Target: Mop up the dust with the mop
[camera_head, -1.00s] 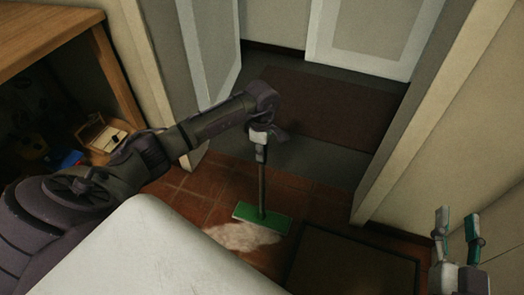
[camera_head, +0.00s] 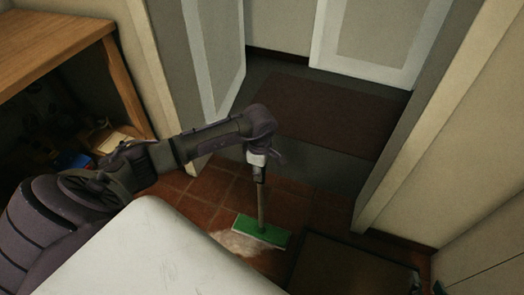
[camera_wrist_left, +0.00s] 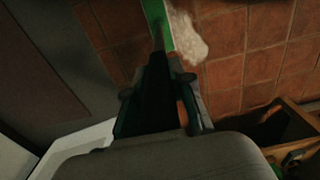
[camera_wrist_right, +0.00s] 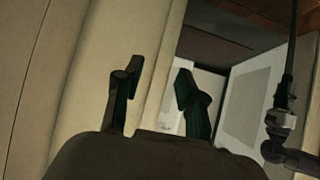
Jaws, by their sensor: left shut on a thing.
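The mop has a green flat head (camera_head: 262,231) and a thin upright handle (camera_head: 262,203). My left gripper (camera_head: 258,163) is shut on the upper handle. The head rests on the tiled floor over the edge of a pale dust patch (camera_head: 235,243). In the left wrist view the dust (camera_wrist_left: 187,38) lies right beside the green head (camera_wrist_left: 157,18). The near part of the dust may be hidden behind my white body. My right gripper (camera_wrist_right: 155,88) is open and empty in front of a pale wall. Only its tip shows at the head view's lower right corner.
A wooden bench (camera_head: 60,50) with items under it stands at the left. A doorway with a brown mat (camera_head: 325,115) lies beyond. A dark framed mat (camera_head: 350,270) is right of the mop. A door frame (camera_head: 400,150) and wall close off the right.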

